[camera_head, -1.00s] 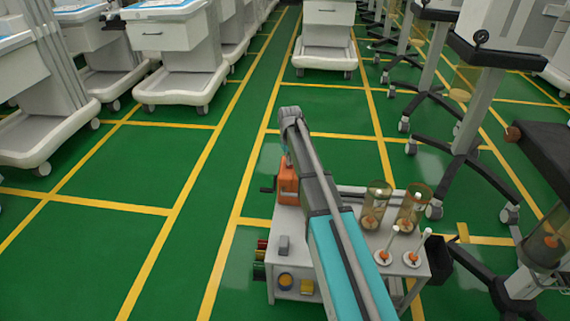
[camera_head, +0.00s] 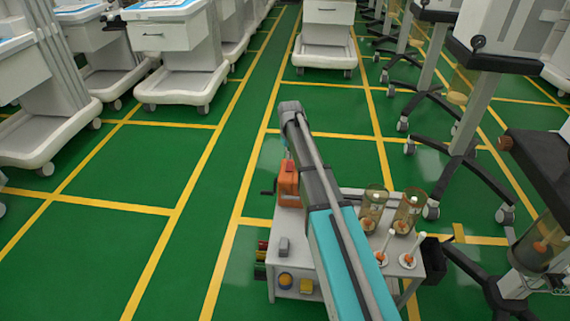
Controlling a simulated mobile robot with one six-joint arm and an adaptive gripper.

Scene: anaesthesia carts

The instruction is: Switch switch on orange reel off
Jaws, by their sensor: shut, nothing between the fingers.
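The orange reel (camera_head: 288,184) stands at the far left of a small white cart (camera_head: 293,229), with a dark crank on its left side. The switch on the reel cannot be made out. I cannot tell whether anything touches the reel.
A small grey box (camera_head: 284,246) sits on the cart. Amber jars (camera_head: 407,211) and white-handled items (camera_head: 407,260) stand on its right side. Several carts line the left, and wheeled stands (camera_head: 460,130) line the right. Green floor is free left of the cart.

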